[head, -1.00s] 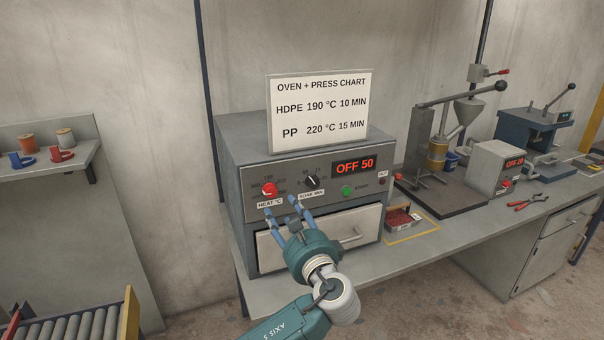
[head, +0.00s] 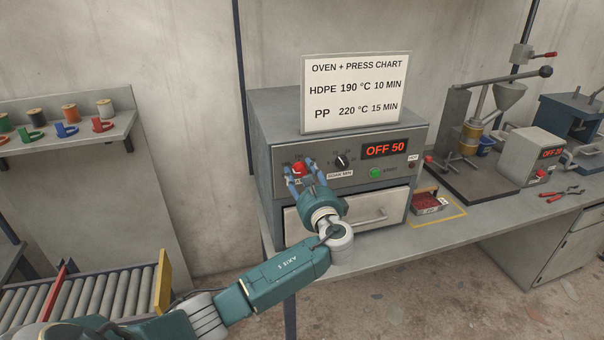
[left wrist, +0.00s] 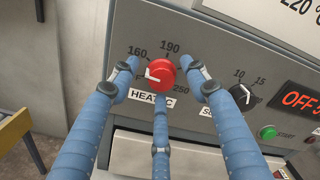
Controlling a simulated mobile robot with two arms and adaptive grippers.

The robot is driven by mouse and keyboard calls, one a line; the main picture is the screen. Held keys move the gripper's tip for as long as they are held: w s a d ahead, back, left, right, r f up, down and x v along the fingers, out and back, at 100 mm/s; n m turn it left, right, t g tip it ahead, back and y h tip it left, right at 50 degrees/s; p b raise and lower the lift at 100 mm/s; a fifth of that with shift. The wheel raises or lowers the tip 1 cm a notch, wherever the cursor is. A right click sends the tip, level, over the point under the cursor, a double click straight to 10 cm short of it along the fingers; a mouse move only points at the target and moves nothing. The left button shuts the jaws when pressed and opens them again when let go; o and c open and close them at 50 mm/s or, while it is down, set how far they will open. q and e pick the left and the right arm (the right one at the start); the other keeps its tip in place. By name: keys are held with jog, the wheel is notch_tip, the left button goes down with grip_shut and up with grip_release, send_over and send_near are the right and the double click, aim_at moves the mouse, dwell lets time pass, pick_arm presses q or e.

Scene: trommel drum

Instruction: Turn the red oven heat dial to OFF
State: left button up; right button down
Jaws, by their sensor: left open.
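The red heat dial (head: 299,169) is on the oven's front panel, above the drawer; it also shows in the left wrist view (left wrist: 162,72). Its white mark points left, below the printed 160, where a finger partly hides the lettering. The marks 160, 190 and 250 are readable around it. My left gripper (head: 298,172) is open, with a blue finger on either side of the dial and a third finger below it. I cannot tell whether any finger touches the dial. The oven display (head: 385,149) reads OFF 50. My right gripper is not in view.
A black soak dial (head: 341,161) and a green start button (head: 376,173) are right of the heat dial. The drawer handle (head: 369,217) sticks out below. A chart sign (head: 355,92) stands on the oven. A press (head: 470,135) is farther right on the bench.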

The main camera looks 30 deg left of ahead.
pick_arm(q)
jog(key=shift+c, duration=0.5)
jog(key=c, duration=1)
jog(key=n+b, duration=0.3)
jog(key=b, duration=0.2)
jog(key=shift+f+n, duration=0.2)
jog(key=shift+n, duration=0.2)
jog(key=shift+r+n+b, duration=0.15)
jog(key=shift+n+b, duration=1.3)
jog(key=shift+n, duration=0.05)
jog(key=shift+c, duration=0.3)
jog(key=shift+a, duration=0.1)
